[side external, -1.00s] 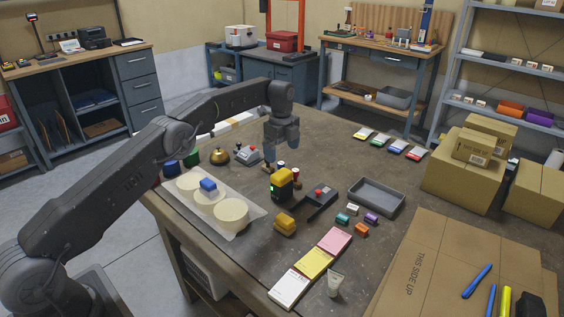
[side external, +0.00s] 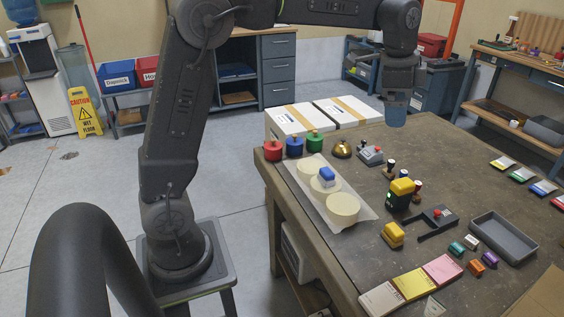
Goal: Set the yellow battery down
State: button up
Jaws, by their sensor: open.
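A yellow battery block (side external: 402,187) sits upright on a black body with a small green light, on the workbench. A second yellow block (side external: 392,235) lies on the bench in front of it. I cannot tell which one is the task's yellow battery. My gripper (side external: 396,118) points down above the far part of the bench, behind and well above both yellow blocks. It is open and touches neither. Its fingers are small and seen edge-on, and I see nothing held between them.
A black device with a red knob (side external: 438,214) lies right of the blocks. An empty grey tray (side external: 503,237) is farther right. Dark-handled stamps (side external: 390,168) stand behind. White discs (side external: 343,207) lie on a pale sheet to the left.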

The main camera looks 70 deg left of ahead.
jog(key=s+d+n+t, duration=0.25)
jog(key=s+n, duration=0.25)
jog(key=s, duration=1.1)
jog(key=s+d+f+n, duration=0.1)
jog(key=s+f+n, duration=0.3)
jog(key=s, duration=0.7)
jog(key=shift+f, duration=0.75)
